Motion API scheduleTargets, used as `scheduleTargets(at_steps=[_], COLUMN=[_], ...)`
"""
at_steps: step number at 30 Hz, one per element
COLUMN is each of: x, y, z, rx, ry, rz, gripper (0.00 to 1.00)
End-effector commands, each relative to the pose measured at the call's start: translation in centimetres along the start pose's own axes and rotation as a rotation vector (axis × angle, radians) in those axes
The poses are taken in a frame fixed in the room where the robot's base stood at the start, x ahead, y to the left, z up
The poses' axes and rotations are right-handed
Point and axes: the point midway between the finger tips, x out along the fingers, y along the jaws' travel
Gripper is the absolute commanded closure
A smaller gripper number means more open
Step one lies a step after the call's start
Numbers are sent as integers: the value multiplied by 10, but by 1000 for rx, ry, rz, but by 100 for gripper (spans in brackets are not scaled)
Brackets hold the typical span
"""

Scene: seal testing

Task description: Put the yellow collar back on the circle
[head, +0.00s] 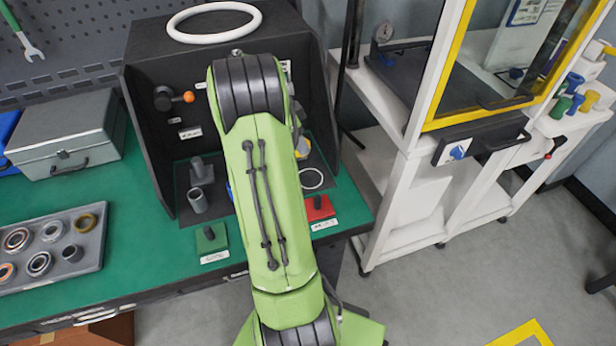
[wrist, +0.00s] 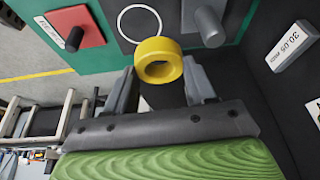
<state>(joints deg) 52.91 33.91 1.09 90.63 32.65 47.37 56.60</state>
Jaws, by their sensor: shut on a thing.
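The yellow collar (wrist: 158,47) is a thick ring with a dark hole, held between the two grey fingers of my gripper (wrist: 158,68) in the wrist view. The white circle (wrist: 139,8) is a thin outline on a dark panel, just beyond the collar and slightly left of it. In the head view the circle (head: 312,178) lies on the dark base of the booth, right of my arm. My arm hides most of the gripper there.
A grey post (wrist: 209,25) stands right of the collar in the wrist view. A red block with a dark knob (head: 319,208) sits in front of the circle, and a green one (head: 211,238) lies left. Dark booth walls (head: 318,75) rise around the work area.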

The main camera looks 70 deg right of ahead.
Motion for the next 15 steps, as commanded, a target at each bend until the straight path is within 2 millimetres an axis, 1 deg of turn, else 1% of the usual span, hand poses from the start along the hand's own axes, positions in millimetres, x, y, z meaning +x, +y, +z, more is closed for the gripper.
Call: scheduleTargets(at_steps=[1, 3, 6, 8, 15], x=[0, -1, -2, 3, 49], y=[8, 17, 25, 27, 27], z=[-8, -15, -20, -18, -1], rx=[134, 291, 414, 441, 442], ry=[0, -3, -6, -6, -7], rz=[49, 107, 154, 165, 167], gripper=[100, 100, 100, 100, 100])
